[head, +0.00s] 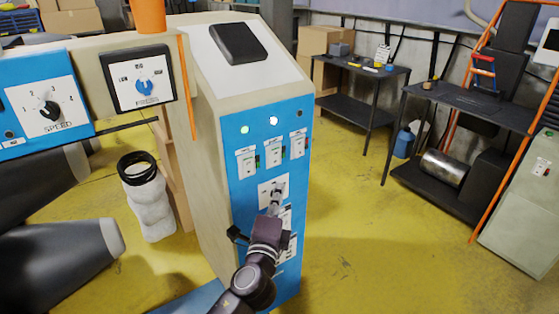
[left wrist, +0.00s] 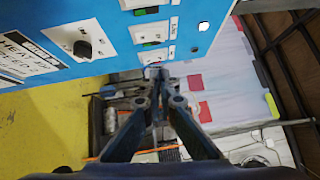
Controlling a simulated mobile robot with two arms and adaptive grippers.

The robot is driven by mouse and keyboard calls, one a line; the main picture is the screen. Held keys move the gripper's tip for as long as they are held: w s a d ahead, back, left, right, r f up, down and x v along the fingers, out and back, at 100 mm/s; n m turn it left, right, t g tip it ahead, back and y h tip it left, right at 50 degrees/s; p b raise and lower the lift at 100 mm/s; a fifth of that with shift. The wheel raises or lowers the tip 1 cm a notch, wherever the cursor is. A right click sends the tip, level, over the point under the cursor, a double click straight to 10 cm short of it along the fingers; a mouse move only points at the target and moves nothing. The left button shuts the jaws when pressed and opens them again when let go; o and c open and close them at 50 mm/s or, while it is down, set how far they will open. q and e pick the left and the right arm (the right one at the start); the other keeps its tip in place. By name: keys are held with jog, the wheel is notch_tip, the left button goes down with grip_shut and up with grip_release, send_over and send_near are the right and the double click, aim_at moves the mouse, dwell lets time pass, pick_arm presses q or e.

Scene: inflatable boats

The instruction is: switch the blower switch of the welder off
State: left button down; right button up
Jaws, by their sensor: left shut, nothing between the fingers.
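The welder (head: 262,176) is a tall beige cabinet with a blue front panel. Three small switch plates with green or red marks sit in a row on it: left (head: 247,161), middle (head: 272,149) and right (head: 298,143). Their labels are too small to read, so I cannot tell which is the blower switch. My left gripper (head: 276,200) is shut and empty, in front of the panel below this row, over a white knob plate. In the left wrist view its fingertips (left wrist: 160,76) lie close to the lowest switch plate (left wrist: 152,57); contact is unclear. My right gripper is not in view.
A black knob (left wrist: 83,48) with a heat label sits beside the switches. One round lamp is green (head: 245,129) and another white (head: 273,120). A dark table (head: 350,66) and shelf (head: 470,104) stand behind at right. Yellow floor right of the welder is clear.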

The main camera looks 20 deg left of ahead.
pick_arm(q)
jog(key=p, duration=0.1)
send_near(279, 152)
jog(key=w+d, duration=0.3)
jog(key=w+a, duration=0.1)
jog(key=w+a+p, duration=0.1)
jog(key=w+a, duration=0.1)
jog(key=shift+a+r, duration=0.15)
jog(key=shift+a, duration=0.15)
jog(key=shift+w, duration=0.1)
jog(key=shift+w+a+r, duration=0.1)
jog(key=shift+a, duration=0.1)
